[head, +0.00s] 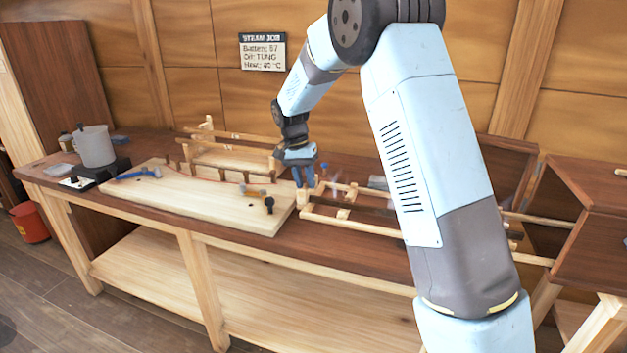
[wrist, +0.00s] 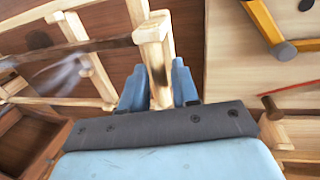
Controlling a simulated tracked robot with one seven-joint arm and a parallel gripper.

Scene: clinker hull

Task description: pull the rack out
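The rack (head: 345,188) is a pale wooden ladder-like frame low over the right part of the bench. Its rails run right behind my arm, toward the brown wooden box (head: 596,215). A dark plank (head: 372,217) lies along it, also seen in the wrist view (wrist: 75,55). My gripper (head: 303,180) points down at the rack's left end. In the wrist view my blue fingers (wrist: 160,92) stand on both sides of the rack's pale end bar (wrist: 157,62) and appear closed against it. The rack's middle is hidden behind my arm.
A grey pot (head: 94,146) stands at far left. A sign (head: 263,52) hangs on the wall.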

